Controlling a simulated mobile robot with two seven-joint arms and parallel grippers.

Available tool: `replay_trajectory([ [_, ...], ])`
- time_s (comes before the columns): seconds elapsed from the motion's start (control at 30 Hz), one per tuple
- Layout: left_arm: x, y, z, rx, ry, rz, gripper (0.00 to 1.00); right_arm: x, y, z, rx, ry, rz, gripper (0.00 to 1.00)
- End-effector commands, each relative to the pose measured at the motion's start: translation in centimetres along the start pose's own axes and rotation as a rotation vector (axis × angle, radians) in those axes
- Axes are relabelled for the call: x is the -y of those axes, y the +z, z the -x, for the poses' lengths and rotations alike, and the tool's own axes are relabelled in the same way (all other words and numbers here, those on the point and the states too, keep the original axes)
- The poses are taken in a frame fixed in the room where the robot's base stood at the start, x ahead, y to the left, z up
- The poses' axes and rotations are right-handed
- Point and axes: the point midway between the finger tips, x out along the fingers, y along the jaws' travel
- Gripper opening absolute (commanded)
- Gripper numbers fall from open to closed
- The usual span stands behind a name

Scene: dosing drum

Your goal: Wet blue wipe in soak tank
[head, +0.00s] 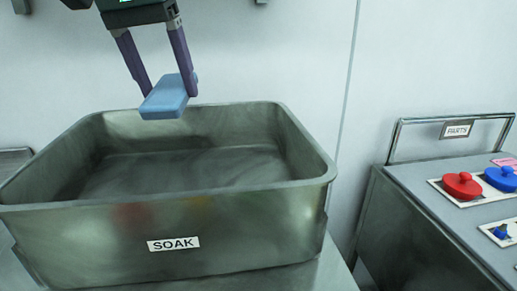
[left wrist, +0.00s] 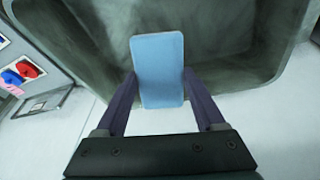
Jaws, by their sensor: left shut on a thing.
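The blue wipe (head: 166,97) is a flat light-blue block. My left gripper (head: 168,88) is shut on it, with one dark purple finger on each side. It hangs above the back part of the soak tank, at about the height of the back rim or higher. The soak tank (head: 262,228) is a grey metal basin with a SOAK label on its front wall. The left wrist view shows the wipe (left wrist: 158,70) between the fingers (left wrist: 158,88), with the tank (left wrist: 225,60) behind it. I cannot tell whether the tank holds liquid. My right gripper is not in view.
A metal parts cart (head: 440,215) with a PARTS sign (head: 457,129) stands at the right. Red (head: 463,185) and blue (head: 500,178) round knobbed pieces lie on it. A pale wall is close behind the tank. A gap separates tank and cart.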

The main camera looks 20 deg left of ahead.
Motion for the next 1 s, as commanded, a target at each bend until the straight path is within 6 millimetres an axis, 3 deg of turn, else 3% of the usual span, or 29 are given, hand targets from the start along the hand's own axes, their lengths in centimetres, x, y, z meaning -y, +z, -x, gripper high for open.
replay_trajectory([
  [0.17, 0.0, -0.1, 0.3, 0.000, 0.000, 0.000, 0.27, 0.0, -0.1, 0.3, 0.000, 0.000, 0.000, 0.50],
  [0.53, -0.3, -1.2, 3.9, 0.000, -0.001, 0.000, 0.27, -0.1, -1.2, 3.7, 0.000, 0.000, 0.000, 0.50],
  [1.0, -0.3, -1.1, 3.8, 0.000, 0.000, 0.000, 0.27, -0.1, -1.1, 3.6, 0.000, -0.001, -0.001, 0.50],
])
